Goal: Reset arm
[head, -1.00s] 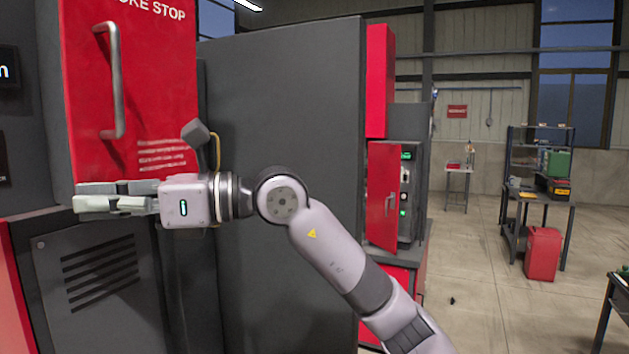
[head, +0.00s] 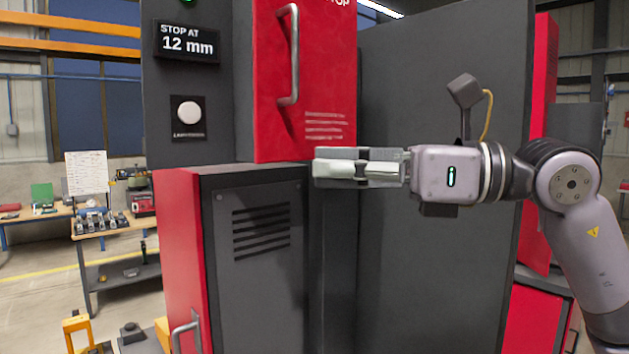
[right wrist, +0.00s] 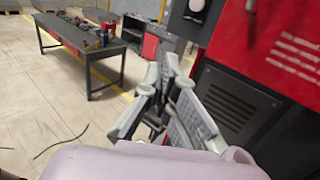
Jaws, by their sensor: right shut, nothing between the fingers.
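My right gripper (head: 318,170) reaches in from the right in the head view, level and pointing left. It is shut and empty, in front of the dark machine just below the red door (head: 305,80) with a bar handle. The right wrist view shows its fingers (right wrist: 165,90) near the middle, with the red door and a vented panel to the right. Whether the fingers touch the machine I cannot tell. My left gripper is not in view.
The machine has a display reading "STOP AT 12 mm" (head: 187,43), a round white button (head: 189,112) and a vented lower cabinet (head: 262,270). A workbench (head: 110,233) with parts stands at the left. Open floor shows in the right wrist view (right wrist: 40,110).

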